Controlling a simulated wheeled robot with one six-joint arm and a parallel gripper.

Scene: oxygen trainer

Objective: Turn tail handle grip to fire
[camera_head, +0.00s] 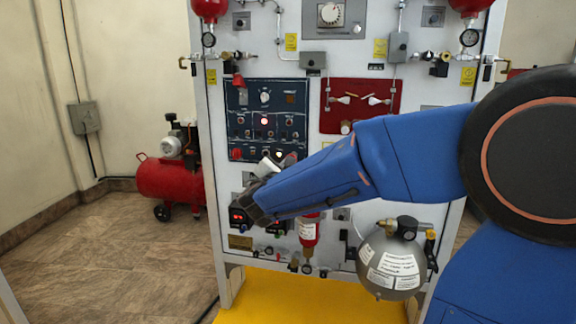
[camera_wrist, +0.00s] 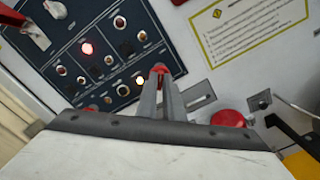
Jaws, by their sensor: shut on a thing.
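In the wrist view my gripper (camera_wrist: 161,92) has its two grey fingers close together at the lower edge of the dark blue panel (camera_wrist: 107,88). A small red grip (camera_wrist: 160,68) shows at the fingertips, and the fingers are shut on it. It looks like the tail handle grip, but its label and exact turn position are hidden. In the head view my gripper (camera_head: 268,165) is at the lower part of the blue panel (camera_head: 253,99), and the grip is hard to make out there.
A red round knob (camera_wrist: 228,118) is to the right of the fingers. A red lamp (camera_wrist: 87,48) glows on the panel. A grey sphere tank (camera_head: 392,262) hangs at lower right on the trainer. A red compressor (camera_head: 170,178) stands on the floor at left.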

